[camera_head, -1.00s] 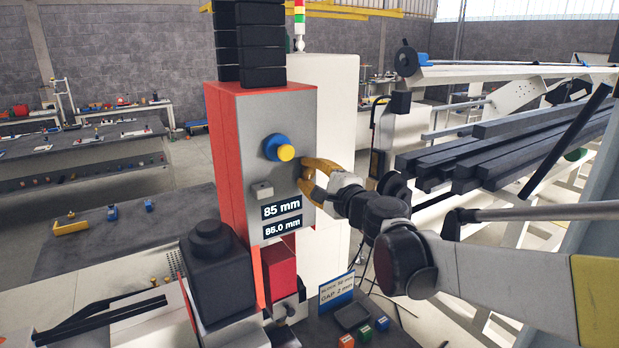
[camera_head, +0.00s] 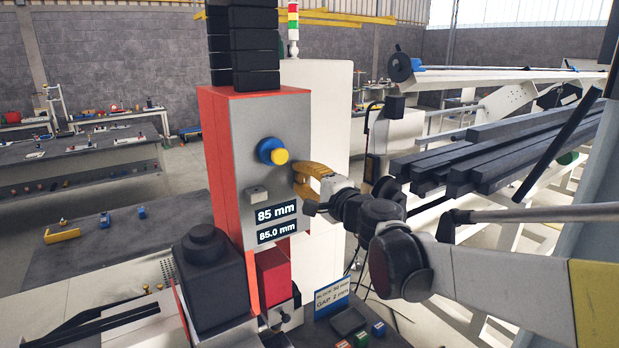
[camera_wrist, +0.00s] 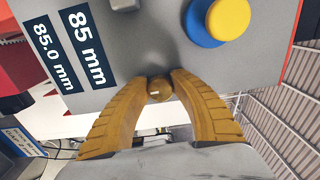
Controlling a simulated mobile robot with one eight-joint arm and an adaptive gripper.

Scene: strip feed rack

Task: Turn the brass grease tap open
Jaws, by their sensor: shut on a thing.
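The brass grease tap (camera_wrist: 160,89) shows as a small brass piece at the edge of the machine's grey front panel in the wrist view. My gripper (camera_wrist: 160,84) has its two yellow fingers closed on it, one on each side. In the head view my gripper (camera_head: 300,180) reaches the right edge of the grey panel (camera_head: 240,135), and the fingers hide the tap there. Most of the tap lies between the fingers, so I cannot tell how far it is turned.
A yellow button on a blue base (camera_head: 272,151) sits on the panel, left of and above my gripper. Below are two displays reading 85 mm (camera_head: 276,214) and 85.0 mm (camera_head: 276,232). Dark bars (camera_head: 480,155) lie on a rack at the right.

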